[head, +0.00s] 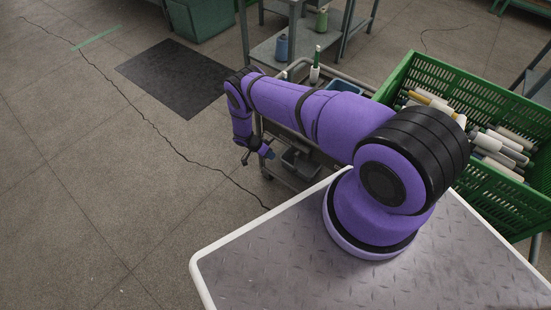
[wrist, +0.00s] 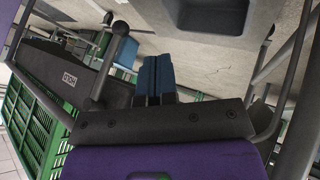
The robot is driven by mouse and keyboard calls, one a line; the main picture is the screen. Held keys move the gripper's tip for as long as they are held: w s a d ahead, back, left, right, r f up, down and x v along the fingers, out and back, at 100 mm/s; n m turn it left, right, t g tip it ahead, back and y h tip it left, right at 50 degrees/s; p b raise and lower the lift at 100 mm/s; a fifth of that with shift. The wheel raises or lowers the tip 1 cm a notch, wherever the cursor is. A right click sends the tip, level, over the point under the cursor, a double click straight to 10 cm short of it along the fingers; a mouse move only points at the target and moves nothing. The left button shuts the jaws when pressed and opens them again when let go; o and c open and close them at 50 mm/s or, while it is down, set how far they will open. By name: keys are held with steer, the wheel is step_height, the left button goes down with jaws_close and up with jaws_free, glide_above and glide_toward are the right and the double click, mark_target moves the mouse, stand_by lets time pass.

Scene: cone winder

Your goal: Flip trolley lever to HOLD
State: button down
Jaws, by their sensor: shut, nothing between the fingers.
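The trolley lever, a dark rod with a round ball knob (wrist: 121,28), stands just left of my fingers in the wrist view. It leans slightly right towards the top of that picture. A dark plate (wrist: 45,68) beside it carries the word HOLD, seen upside down, left of the rod. My gripper (wrist: 158,78) has its two blue fingers together and empty, to the right of the rod, with a gap seen between them. In the head view my gripper (head: 268,154) hangs beside the trolley (head: 283,175); the lever is too small there to read.
A green crate (head: 402,78) of cones and tubes stands right of the trolley in the head view. A grey shelf (head: 290,47) with two yarn cones is behind. Trolley rails (wrist: 292,65) lie right of my fingers. The floor at left is clear.

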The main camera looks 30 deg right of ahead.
mark_target(295, 163)
steer(key=s+d+f, duration=0.5)
steer(key=s, duration=0.1)
steer(key=shift+s+d+f, duration=0.3)
steer(key=shift+s+d, duration=0.05)
stand_by(0.3)
stand_by(0.4)
